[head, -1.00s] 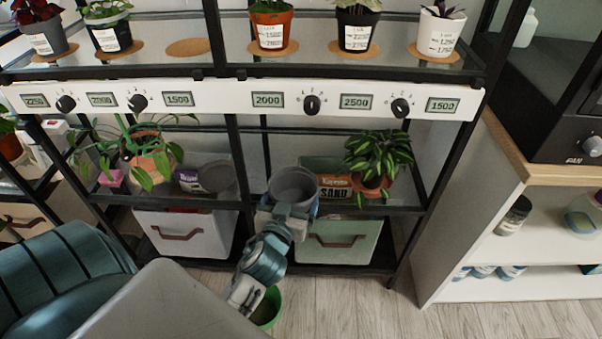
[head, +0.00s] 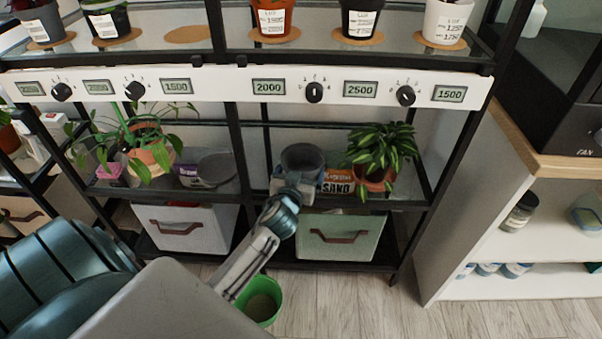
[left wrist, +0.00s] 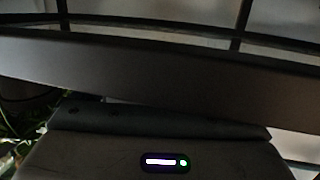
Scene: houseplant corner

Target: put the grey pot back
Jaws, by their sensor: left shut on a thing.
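The grey pot (head: 303,158) is empty of any plant that I can see and stands upright in my left gripper (head: 293,186), at the middle shelf between the orange bag and the centre post. My left gripper is shut on it from the front; the fingertips are mostly hidden by the wrist. I cannot tell whether the pot's base touches the shelf. My right gripper is out of view.
A leafy plant (head: 380,155) and an orange bag (head: 338,183) stand just right of the pot. A grey round object (head: 216,168) lies left of the post. The upper shelf (head: 330,60) holds potted plants and a bare cork mat (head: 189,34). A green bucket (head: 262,300) stands below my arm.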

